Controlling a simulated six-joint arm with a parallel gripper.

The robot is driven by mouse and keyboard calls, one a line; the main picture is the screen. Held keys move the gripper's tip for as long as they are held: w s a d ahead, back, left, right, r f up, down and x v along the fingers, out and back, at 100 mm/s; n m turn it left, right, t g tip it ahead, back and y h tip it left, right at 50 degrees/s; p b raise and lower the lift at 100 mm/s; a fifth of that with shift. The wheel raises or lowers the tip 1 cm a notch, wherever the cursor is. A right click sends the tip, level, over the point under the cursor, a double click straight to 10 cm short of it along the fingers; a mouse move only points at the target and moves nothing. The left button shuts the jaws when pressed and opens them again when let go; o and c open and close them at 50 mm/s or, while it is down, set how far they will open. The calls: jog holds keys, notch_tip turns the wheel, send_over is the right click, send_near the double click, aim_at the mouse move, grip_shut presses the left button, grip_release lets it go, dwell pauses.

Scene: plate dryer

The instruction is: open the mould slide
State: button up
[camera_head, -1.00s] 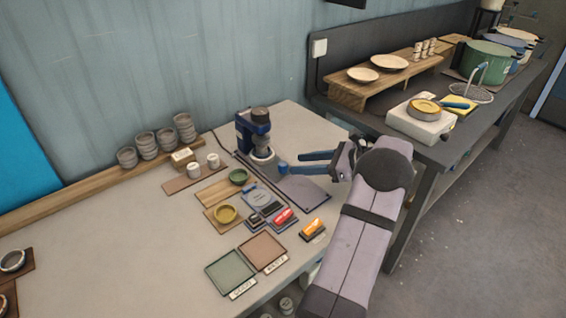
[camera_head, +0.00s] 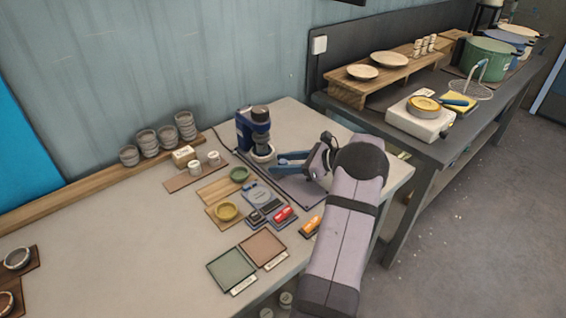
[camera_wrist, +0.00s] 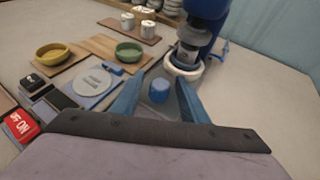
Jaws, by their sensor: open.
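The blue press (camera_head: 254,130) stands at the back of the pale table, with a white ring (camera_wrist: 183,72) at its foot. A short blue knob (camera_wrist: 158,90), which looks like the mould slide's handle, sits just in front of the ring over a dark grey plate (camera_head: 307,193). My gripper (camera_head: 278,162) is open, reaching in from the right. In the wrist view its blue fingers (camera_wrist: 160,84) stand one on each side of the knob, with gaps showing.
A green bowl (camera_wrist: 128,52), a yellow bowl (camera_wrist: 52,54) and a round grey disc (camera_wrist: 92,82) lie to the left of my gripper. A red switch box (camera_wrist: 20,124) and an orange item (camera_head: 311,226) are nearer the table's front.

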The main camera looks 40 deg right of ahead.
aim_at(312, 196)
grip_shut()
jog(key=s+p, duration=0.1)
jog(key=s, duration=1.2)
jog(key=shift+p, duration=0.35)
grip_release()
jog(key=shift+d, duration=0.1)
jog(key=b+v, duration=0.1)
jog(key=v, duration=0.6)
jog(key=shift+b, duration=0.35)
jog(key=shift+s+r, duration=0.1)
